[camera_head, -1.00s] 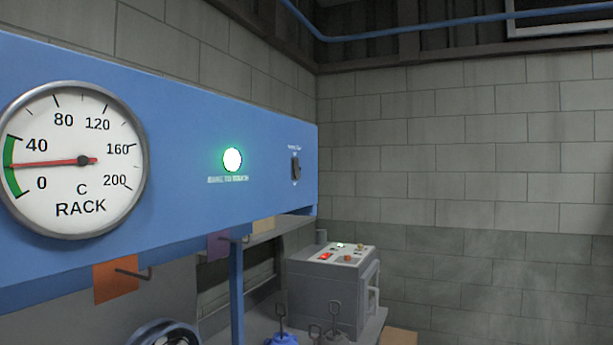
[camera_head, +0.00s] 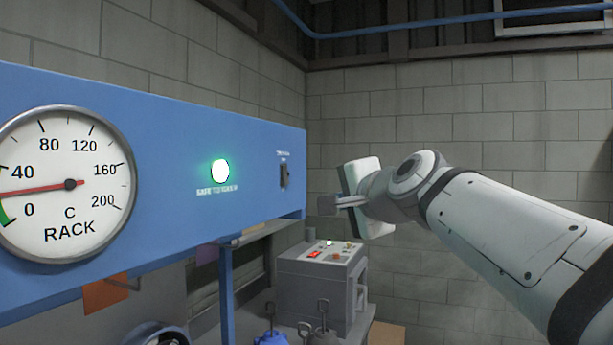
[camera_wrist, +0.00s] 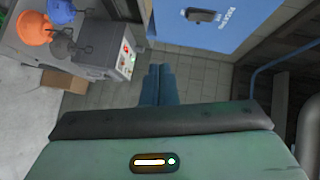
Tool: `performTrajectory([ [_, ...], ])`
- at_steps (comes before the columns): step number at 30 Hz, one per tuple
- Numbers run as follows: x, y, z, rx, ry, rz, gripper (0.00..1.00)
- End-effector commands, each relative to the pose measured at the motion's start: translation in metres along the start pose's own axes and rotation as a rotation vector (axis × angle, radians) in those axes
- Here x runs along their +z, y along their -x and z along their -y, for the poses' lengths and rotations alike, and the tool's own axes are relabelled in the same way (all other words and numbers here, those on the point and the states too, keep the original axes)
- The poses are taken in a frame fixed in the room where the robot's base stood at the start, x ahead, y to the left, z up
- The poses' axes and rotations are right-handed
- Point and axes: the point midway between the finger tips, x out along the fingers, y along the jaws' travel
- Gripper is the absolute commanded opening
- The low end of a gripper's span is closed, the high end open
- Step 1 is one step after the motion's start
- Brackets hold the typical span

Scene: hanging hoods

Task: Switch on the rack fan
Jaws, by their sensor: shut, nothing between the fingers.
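The rack fan switch (camera_head: 284,175) is a dark rocker on a small plate near the right end of the blue panel (camera_head: 150,140). It also shows in the wrist view (camera_wrist: 203,15), near the top, with its lettering beside it. Its on or off position is too small to tell. My gripper (camera_head: 322,205) is shut and empty, to the right of the switch and slightly lower, apart from the panel. In the wrist view its closed fingers (camera_wrist: 158,85) point up the picture, below and left of the switch.
A round rack gauge (camera_head: 68,180) and a lit green lamp (camera_head: 220,171) sit on the panel. A block wall (camera_head: 450,110) is behind my arm.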

Motion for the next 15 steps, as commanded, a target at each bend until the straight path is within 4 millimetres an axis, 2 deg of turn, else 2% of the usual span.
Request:
performTrajectory([
  [1,-0.003,-0.001,0.019,-0.040,-0.038,-0.005,0.00],
  [4,-0.006,-0.001,0.037,-0.084,-0.090,-0.009,0.00],
  [15,-0.006,-0.002,0.041,-0.094,-0.100,-0.009,0.00],
])
